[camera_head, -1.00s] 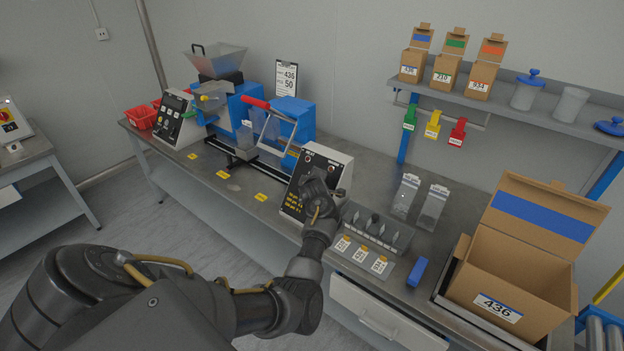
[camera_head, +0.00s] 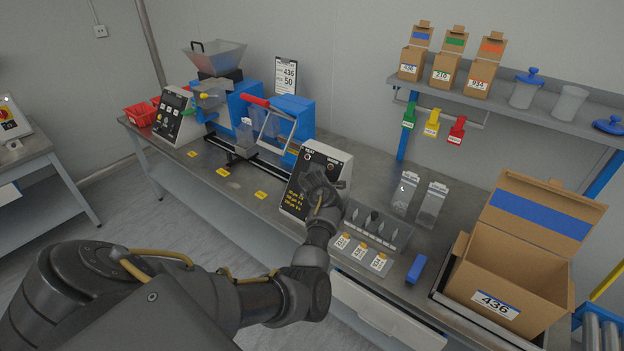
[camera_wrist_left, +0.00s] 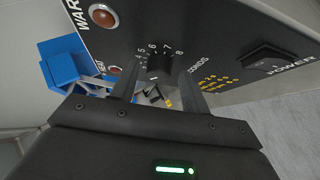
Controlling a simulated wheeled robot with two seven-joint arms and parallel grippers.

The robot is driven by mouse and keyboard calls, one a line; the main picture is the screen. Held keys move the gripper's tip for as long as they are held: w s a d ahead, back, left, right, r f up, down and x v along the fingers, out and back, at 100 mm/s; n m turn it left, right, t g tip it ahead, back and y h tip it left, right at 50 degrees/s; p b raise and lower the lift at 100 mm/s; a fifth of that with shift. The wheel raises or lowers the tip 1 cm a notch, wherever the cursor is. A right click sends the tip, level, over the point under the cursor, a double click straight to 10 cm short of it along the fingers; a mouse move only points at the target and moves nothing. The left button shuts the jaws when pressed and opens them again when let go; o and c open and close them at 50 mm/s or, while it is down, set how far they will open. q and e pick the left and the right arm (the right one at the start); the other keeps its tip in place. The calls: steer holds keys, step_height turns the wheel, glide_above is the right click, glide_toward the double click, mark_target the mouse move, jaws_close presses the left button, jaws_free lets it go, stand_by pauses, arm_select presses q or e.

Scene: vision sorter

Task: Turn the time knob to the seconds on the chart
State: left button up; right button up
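The control box (camera_head: 325,163) stands on the bench with a black sloping panel. In the head view my left gripper (camera_head: 313,178) is in front of this panel and hides the time knob. In the left wrist view the black time knob (camera_wrist_left: 160,63) sits between the fingertips of my left gripper (camera_wrist_left: 160,72). The fingers are apart on either side of it; I cannot make out contact. Numbers around the knob and the word SECONDS are partly visible. A chart in yellow lettering (camera_head: 296,202) is low on the panel, too small to read. My right gripper is not in view.
The wrist view shows a power switch (camera_wrist_left: 270,60) and a reddish lamp (camera_wrist_left: 103,16) near the knob. A blue sealing machine (camera_head: 292,120) stands left of the box. A clipboard (camera_head: 286,76) reads 436 and 50. A rack (camera_head: 385,228) and an open carton (camera_head: 510,265) are to the right.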

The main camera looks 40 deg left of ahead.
arm_select(q)
steer(key=shift+d+r, duration=0.1)
steer(key=shift+d, duration=0.05)
steer(key=v, duration=1)
steer(key=shift+s+r, duration=0.15)
steer(key=shift+s, duration=0.05)
steer(key=shift+d, duration=0.15)
